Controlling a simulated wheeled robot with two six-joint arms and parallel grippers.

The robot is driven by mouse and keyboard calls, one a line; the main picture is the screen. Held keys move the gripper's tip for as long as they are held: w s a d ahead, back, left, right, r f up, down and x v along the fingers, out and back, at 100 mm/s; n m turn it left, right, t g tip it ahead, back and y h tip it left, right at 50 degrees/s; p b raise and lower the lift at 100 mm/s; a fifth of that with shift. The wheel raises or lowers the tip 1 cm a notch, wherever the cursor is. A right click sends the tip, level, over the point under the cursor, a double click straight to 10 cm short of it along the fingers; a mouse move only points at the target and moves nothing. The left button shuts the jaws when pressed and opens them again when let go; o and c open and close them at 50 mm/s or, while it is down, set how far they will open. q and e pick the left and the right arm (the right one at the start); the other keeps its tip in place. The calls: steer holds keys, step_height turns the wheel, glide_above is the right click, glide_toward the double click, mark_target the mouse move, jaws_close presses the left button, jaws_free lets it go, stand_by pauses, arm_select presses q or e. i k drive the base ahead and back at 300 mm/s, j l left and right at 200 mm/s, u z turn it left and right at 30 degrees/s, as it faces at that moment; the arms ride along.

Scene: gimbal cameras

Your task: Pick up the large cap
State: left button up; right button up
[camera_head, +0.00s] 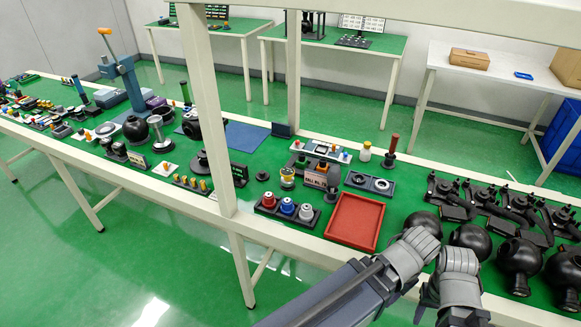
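A black rounded dome (423,220), which may be the large cap, is on the green bench at the lower right. A second black dome (470,237) sits just to its right; I cannot tell which one is the large cap. My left gripper (420,241) is in front of the first dome and hides its lower part. I cannot tell whether it touches the dome. My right gripper (460,261) is beside the left one, in front of the second dome. The fingers of both grippers are too bunched in view to tell open from shut.
A red tray (355,220) lies empty left of my grippers. Black round housings (520,258) and several black arm-like parts (490,195) crowd the right side. A white post (207,110) rises at the bench's front edge.

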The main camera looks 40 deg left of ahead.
mark_target(263, 176)
steer(key=k+j+z, duration=0.15)
steer(key=j, duration=0.25)
steer(key=j+z, duration=0.1)
steer(key=j, duration=0.35)
steer(key=k+j+z, duration=0.15)
steer(key=j, duration=0.25)
steer(key=k+j+z, duration=0.15)
steer(key=j, duration=0.2)
steer(key=k+j+z, duration=0.1)
steer(key=j, duration=0.3)
steer(key=k+j+z, duration=0.15)
steer(key=k+j, duration=0.1)
steer(key=j, duration=0.1)
